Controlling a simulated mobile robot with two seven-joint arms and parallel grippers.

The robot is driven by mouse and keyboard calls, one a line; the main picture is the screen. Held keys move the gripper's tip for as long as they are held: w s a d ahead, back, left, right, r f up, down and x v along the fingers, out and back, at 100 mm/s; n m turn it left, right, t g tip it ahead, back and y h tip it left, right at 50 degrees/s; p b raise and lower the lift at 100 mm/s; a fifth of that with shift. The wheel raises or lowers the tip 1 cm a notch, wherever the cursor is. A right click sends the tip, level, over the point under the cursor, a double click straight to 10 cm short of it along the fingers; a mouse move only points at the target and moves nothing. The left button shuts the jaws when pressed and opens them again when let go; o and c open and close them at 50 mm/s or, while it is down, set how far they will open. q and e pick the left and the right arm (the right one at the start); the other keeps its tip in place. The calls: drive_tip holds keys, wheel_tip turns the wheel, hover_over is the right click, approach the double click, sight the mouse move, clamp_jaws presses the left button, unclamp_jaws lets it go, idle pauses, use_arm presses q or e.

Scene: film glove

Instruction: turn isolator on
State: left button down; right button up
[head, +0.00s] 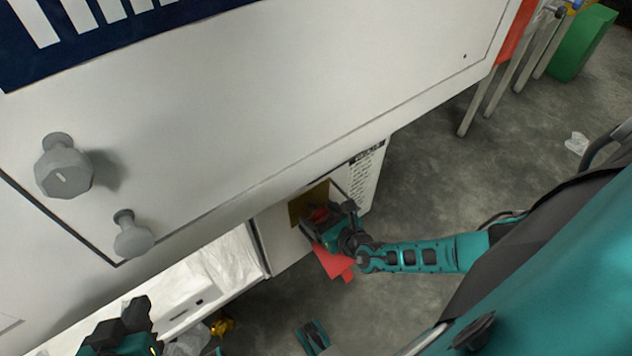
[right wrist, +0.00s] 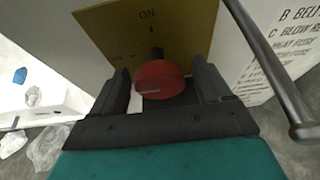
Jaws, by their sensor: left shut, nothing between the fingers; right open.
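The isolator is a red rotary knob (right wrist: 162,78) on a yellow plate (right wrist: 190,30) marked "ON" at the top, with a small tick under the word. A pale line on the knob lies roughly sideways, toward the left, not at the tick. My right gripper (head: 326,216) is open in front of the plate, with one finger on each side of the knob; I cannot tell if either touches it. In the head view the gripper mostly hides the knob. My left gripper (head: 132,312) is shut and empty at the bottom left, well away from the isolator.
A large white machine cabinet (head: 300,110) with grey knobs (head: 65,168) overhangs the isolator. A grey bar (right wrist: 272,70) stands close right of it. A red piece (head: 333,263) hangs below. Clear plastic bags (right wrist: 45,148) lie at the left.

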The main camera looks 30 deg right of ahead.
drive_tip(key=shift+c, duration=0.2)
drive_tip(key=c, duration=1)
use_arm(q)
drive_tip(key=shift+s+f, duration=0.15)
drive_tip(key=shift+s, duration=0.05)
use_arm(e)
drive_tip(key=shift+o, duration=0.2)
